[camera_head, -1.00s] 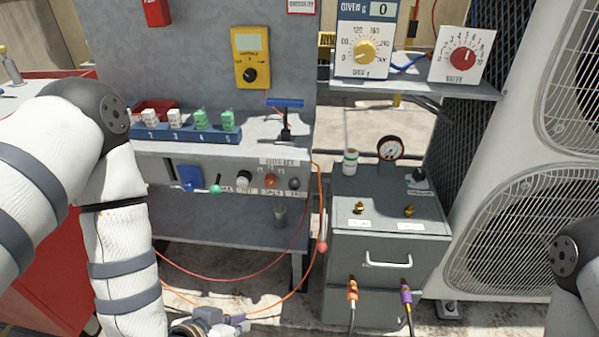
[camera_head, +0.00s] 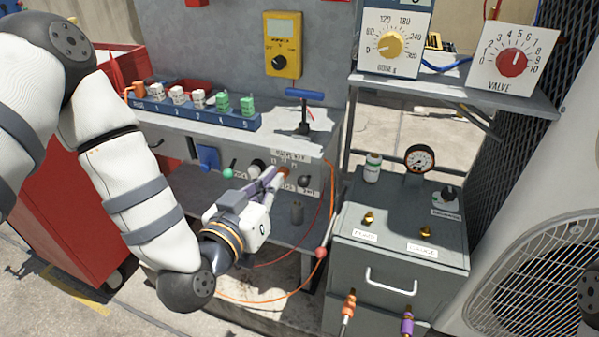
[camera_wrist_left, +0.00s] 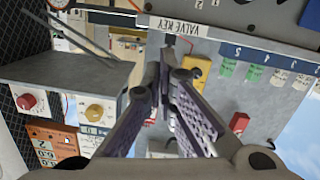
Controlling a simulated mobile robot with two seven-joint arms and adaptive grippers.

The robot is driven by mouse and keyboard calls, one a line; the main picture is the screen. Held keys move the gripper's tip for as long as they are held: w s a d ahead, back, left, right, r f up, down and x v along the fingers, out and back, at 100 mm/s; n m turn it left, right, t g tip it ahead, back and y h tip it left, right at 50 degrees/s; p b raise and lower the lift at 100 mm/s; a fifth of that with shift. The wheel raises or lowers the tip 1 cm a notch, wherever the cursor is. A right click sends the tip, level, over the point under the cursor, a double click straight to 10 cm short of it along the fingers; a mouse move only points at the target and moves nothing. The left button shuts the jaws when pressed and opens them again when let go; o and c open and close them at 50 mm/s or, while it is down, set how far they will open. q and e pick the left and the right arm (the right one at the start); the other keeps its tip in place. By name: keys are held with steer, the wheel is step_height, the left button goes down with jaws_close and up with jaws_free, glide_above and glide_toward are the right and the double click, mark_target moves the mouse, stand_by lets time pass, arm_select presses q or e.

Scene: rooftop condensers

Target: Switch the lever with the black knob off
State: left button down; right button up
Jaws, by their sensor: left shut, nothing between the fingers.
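Below the bench top, the lever panel (camera_head: 318,172) carries a row of knobs. The dark knob (camera_head: 305,181) at its right end appears to be the black one; its lever position is too small to tell. My left gripper (camera_head: 277,178) reaches up to the panel from the lower left. Its fingers are shut and empty, with the tips in front of the orange knob (camera_head: 283,171), just left of the dark knob. Contact cannot be told. My right gripper is not in view.
A green-knobbed lever (camera_head: 228,173) sits at the panel's left. A blue T-handle (camera_head: 304,94) stands on the bench above. A grey cabinet (camera_head: 395,255) with gauge and bottle stands right. Red and orange hoses (camera_head: 322,252) hang between bench and cabinet.

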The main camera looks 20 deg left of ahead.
arm_select(q)
steer(key=b, duration=0.1)
glide_toward(304, 160)
steer(key=w+r, duration=0.2)
steer(key=w, duration=0.3)
steer(key=f, duration=0.1)
steer(key=w+f, duration=0.1)
steer(key=shift+d+f+b, duration=0.2)
steer(key=shift+f+b, duration=0.1)
steer(key=shift+w+d+f, duration=0.1)
steer(key=shift+d+f, duration=0.05)
steer(key=shift+f, duration=0.45)
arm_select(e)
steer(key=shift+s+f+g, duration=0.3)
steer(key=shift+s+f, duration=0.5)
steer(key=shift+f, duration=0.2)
